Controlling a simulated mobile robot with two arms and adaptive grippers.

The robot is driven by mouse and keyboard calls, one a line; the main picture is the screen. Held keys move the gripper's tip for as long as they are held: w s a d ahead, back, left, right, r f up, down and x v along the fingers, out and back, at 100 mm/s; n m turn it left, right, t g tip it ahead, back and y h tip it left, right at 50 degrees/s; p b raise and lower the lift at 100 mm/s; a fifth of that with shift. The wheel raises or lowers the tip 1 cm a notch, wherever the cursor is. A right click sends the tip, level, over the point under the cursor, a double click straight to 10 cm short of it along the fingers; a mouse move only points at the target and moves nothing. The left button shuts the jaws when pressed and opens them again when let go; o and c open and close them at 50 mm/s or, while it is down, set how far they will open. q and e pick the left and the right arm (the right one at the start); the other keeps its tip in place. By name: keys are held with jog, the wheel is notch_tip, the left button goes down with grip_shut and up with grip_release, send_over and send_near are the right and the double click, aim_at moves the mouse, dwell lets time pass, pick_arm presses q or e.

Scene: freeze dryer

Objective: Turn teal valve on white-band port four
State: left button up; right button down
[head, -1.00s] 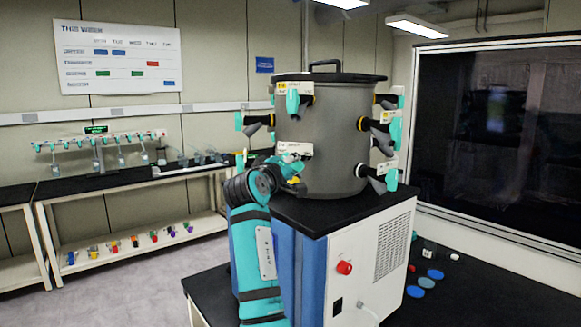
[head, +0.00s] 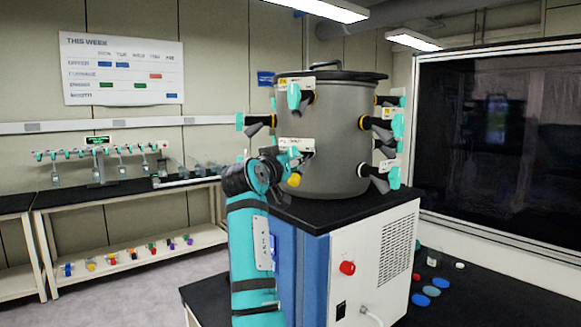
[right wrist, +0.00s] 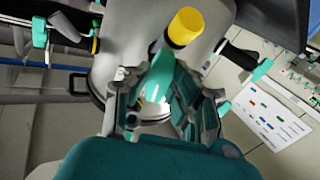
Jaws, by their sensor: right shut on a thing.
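The grey drum (head: 338,150) of the freeze dryer carries several side ports with black necks and teal valve handles. My right gripper (head: 292,162) is at the lower front-left port, just below its white label (head: 297,144). In the right wrist view, my right gripper (right wrist: 158,98) is shut on a teal valve handle (right wrist: 160,72), with a white part of the port between the fingers. The fingers hide much of this port. A yellow-ended piece (right wrist: 186,27) sticks out beside the handle; it also shows in the head view (head: 294,180). My left gripper is not in view.
Another teal valve (head: 294,96) sits directly above on the drum, and one (head: 242,121) juts out left. More valves (head: 396,125) are on the right side. The white cabinet front has a red knob (head: 347,268). Blue discs (head: 432,291) lie on the black bench.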

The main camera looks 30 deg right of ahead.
jog(key=shift+m, duration=0.8)
jog(key=shift+b, duration=0.3)
jog(key=c, duration=1.6)
grip_release()
jog(key=shift+o, duration=0.6)
jog(key=shift+w+d+f, duration=0.15)
jog(key=shift+d, duration=0.05)
jog(key=shift+a, duration=0.1)
jog(key=v, duration=1.2)
jog(key=shift+w, duration=0.1)
